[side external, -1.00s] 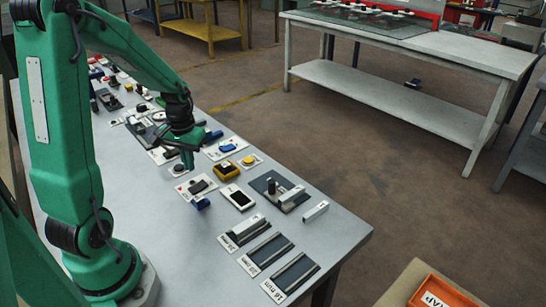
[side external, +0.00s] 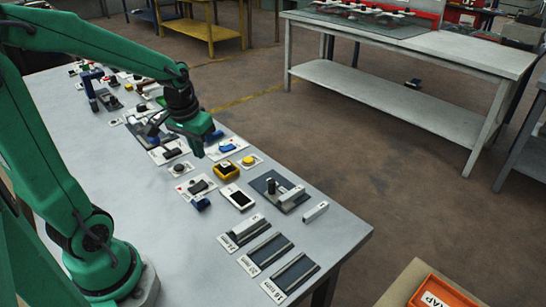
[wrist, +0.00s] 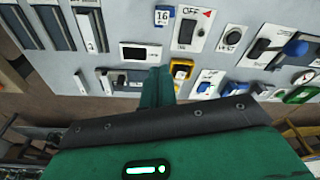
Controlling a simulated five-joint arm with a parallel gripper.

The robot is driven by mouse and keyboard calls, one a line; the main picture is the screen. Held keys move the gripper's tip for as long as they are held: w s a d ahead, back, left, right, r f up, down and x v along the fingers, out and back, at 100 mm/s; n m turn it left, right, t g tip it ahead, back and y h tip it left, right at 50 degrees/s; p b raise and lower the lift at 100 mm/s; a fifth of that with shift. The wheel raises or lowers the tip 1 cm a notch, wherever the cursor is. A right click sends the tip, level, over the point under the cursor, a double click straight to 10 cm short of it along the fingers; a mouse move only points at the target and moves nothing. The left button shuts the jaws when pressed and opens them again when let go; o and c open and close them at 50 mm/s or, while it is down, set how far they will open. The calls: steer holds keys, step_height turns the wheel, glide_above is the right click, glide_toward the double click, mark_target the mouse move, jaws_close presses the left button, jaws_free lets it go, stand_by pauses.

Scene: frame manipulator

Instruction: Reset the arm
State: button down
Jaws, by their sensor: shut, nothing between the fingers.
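My gripper (side external: 198,147) is green and hangs above the back half of the grey bench, over the small cards and fixtures. Its fingers are shut and nothing is held. In the wrist view my gripper (wrist: 155,84) points at the bench, with its closed fingers below a small black-screened device (wrist: 138,53) and left of a yellow device (wrist: 182,69). In the side view the fingers are apart from the bench items, and the exact height is hard to tell.
The yellow device (side external: 226,170) and black-screened device (side external: 237,197) sit near the bench's right side. Labelled slotted plates (side external: 267,251) lie at the front. An orange bin (side external: 440,291) is off the bench. The bench's left area is clear.

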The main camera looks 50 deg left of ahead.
steer(key=s+d+r+m+t, duration=0.3)
steer(key=s+d+r, duration=0.3)
steer(key=d+r, duration=0.2)
steer(key=shift+s+d+r+m+t+h, duration=0.2)
steer(key=shift+s+d+m+t+h, duration=0.15)
steer(key=shift+d, duration=1.05)
